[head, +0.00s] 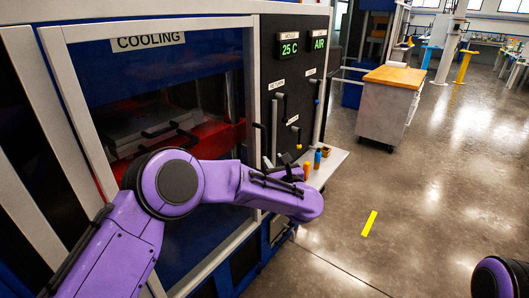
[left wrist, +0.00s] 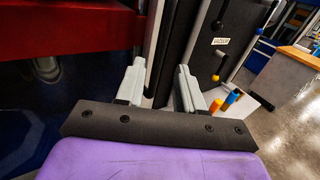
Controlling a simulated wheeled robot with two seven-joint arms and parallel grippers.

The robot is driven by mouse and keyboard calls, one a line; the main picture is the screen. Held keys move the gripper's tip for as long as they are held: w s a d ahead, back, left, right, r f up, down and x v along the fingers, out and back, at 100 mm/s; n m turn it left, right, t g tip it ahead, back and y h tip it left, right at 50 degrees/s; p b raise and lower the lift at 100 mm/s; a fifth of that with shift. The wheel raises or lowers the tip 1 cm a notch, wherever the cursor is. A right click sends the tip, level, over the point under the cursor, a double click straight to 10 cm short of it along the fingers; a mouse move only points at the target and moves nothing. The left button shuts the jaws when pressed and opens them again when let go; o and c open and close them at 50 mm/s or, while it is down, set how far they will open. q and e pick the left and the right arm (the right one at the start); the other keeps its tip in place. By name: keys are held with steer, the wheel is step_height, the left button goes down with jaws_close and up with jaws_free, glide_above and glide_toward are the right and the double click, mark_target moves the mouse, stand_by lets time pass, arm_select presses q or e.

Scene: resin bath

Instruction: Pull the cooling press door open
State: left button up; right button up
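The cooling press door (head: 155,28) is a pale frame around a dark window, under a COOLING label; it looks shut. A dark upright handle (head: 259,139) shows at its right edge. My left gripper (head: 279,161) is at that edge, partly hidden by its own purple wrist. In the left wrist view its two grey fingers (left wrist: 160,80) stand apart, on either side of a dark upright bar and the pale frame edge. I cannot tell whether they touch it. My right gripper is out of view; only a purple part of my right arm shows at the lower right.
Right of the door is a dark control panel (head: 298,85) with levers and green displays. A small shelf (head: 330,168) below it holds orange and blue items. A wood-topped cabinet (head: 385,108) stands farther back. The floor (head: 420,205) to the right is clear.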

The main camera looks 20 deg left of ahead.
mark_target(265, 150)
arm_select(q)
steer(key=p+x, duration=0.2)
steer(key=x, duration=0.7)
steer(key=shift+f, duration=0.15)
